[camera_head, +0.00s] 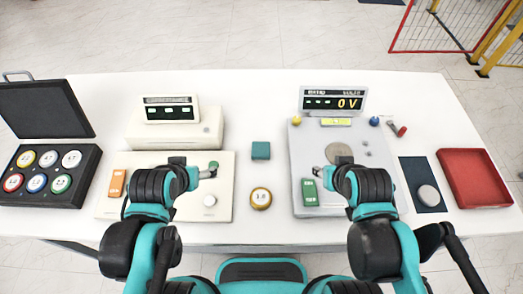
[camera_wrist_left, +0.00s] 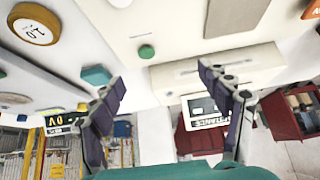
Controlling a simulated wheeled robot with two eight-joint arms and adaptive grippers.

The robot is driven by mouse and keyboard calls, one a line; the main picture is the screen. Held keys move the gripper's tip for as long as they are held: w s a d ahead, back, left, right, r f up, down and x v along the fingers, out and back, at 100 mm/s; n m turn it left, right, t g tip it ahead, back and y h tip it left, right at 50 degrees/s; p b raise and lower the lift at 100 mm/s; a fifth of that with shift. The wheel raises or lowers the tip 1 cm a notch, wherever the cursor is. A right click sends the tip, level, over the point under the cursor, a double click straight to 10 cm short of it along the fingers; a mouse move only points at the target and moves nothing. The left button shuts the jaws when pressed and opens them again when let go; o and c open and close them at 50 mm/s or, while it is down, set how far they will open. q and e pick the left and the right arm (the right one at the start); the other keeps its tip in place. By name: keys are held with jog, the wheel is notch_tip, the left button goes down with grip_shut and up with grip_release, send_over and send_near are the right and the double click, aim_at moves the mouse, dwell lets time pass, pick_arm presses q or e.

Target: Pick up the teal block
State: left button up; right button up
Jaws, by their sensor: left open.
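The teal block (camera_head: 261,150) is a small square block on the white table, in the gap between the beige unit on the left and the grey panel on the right. In the left wrist view the teal block (camera_wrist_left: 97,75) shows just outside the tip of the left-hand finger, not between the fingers. My left gripper (camera_wrist_left: 160,78) is open and empty. In the head view my left gripper (camera_head: 177,161) is over the beige unit, left of the block and apart from it. My right gripper (camera_head: 343,160) is over the grey panel; its fingers are too hidden to judge.
A round gold-rimmed weight (camera_head: 261,197) sits on the table in front of the block. The beige unit (camera_head: 222,193) has a knob and an orange switch. The grey panel (camera_head: 298,140) has a green switch. A weight case (camera_head: 95,158) is at left, a red tray (camera_head: 449,165) at right.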

pick_arm(q)
jog(key=w+d+r+m+g+p, duration=0.1)
jog(key=w+d+r+m+p, duration=0.2)
jog(key=m+g+p, duration=0.6)
jog(key=m+p, duration=0.2)
jog(key=m, duration=0.7)
send_near(261, 149)
jog(key=shift+a+f, duration=0.4)
jog(key=shift+a, duration=0.05)
jog(key=shift+d+f, duration=0.15)
jog(key=shift+f, duration=0.5)
jog(key=f, duration=0.2)
jog(key=f+b, duration=0.1)
jog(key=f, duration=0.4)
jog(key=shift+d+f, duration=0.1)
jog(key=shift+d, duration=0.15)
jog(key=c, duration=1.4)
